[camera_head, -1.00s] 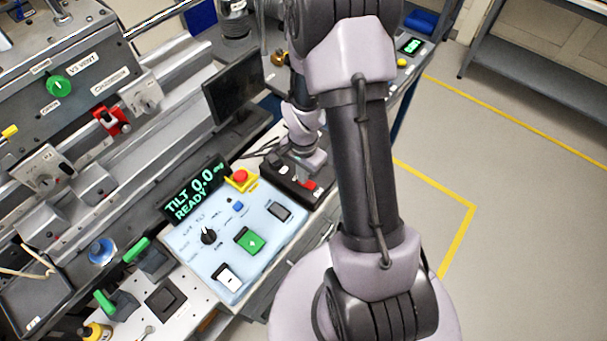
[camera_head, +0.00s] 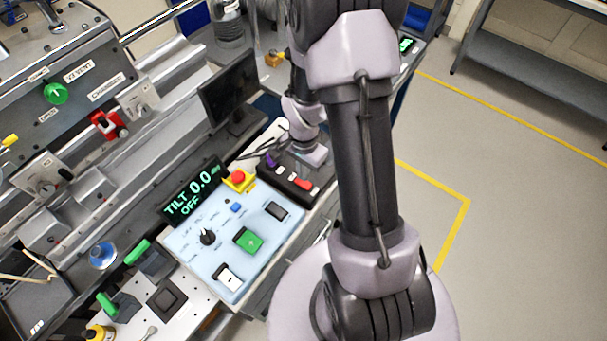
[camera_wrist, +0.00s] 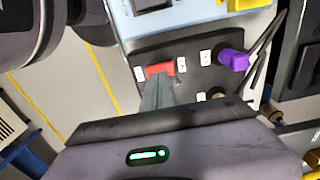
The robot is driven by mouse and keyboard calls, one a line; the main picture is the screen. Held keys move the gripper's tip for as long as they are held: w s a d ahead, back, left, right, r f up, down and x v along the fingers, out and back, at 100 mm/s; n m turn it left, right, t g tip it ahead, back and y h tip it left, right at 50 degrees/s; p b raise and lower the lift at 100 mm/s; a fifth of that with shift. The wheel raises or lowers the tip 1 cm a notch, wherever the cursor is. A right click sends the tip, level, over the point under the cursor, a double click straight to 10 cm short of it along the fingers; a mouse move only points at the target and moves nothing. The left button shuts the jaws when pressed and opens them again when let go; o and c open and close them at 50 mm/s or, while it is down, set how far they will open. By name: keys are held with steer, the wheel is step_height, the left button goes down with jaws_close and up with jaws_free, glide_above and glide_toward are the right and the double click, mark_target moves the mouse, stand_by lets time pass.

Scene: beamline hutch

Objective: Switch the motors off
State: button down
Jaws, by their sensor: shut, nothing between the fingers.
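A black switch box (camera_head: 285,176) sits beyond the pale blue control panel (camera_head: 265,222) on the bench in the head view. It carries a red rocker switch (camera_head: 303,184) and a purple knob (camera_head: 270,161). In the wrist view the red switch (camera_wrist: 160,70) lies between small white labels, and the purple knob (camera_wrist: 233,60) is to its right. My gripper (camera_wrist: 156,85) is shut and empty, its fingertips at the red switch's near edge; I cannot tell whether they touch. The panel display (camera_head: 194,190) reads "TILT 0.0" and "OFF".
A red emergency button (camera_head: 237,176) on a yellow base stands at the panel's back edge. A dark monitor (camera_head: 229,93) stands behind the box. Black cables (camera_wrist: 265,45) run beside the purple knob. The floor (camera_head: 510,200) to the right is open.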

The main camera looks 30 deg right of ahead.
step_height(320, 180, up, 12)
steer(key=p, duration=0.3)
steer(key=shift+s+f, duration=0.15)
steer(key=shift+f, duration=0.1)
steer(key=b, duration=1.5)
glide_toward(304, 184)
steer(key=f, duration=0.2)
steer(key=w+f, duration=0.1)
steer(key=f, duration=0.4)
steer(key=shift+w, duration=0.35)
steer(key=shift+a+r+p, duration=0.1)
steer(key=shift+p, duration=0.3)
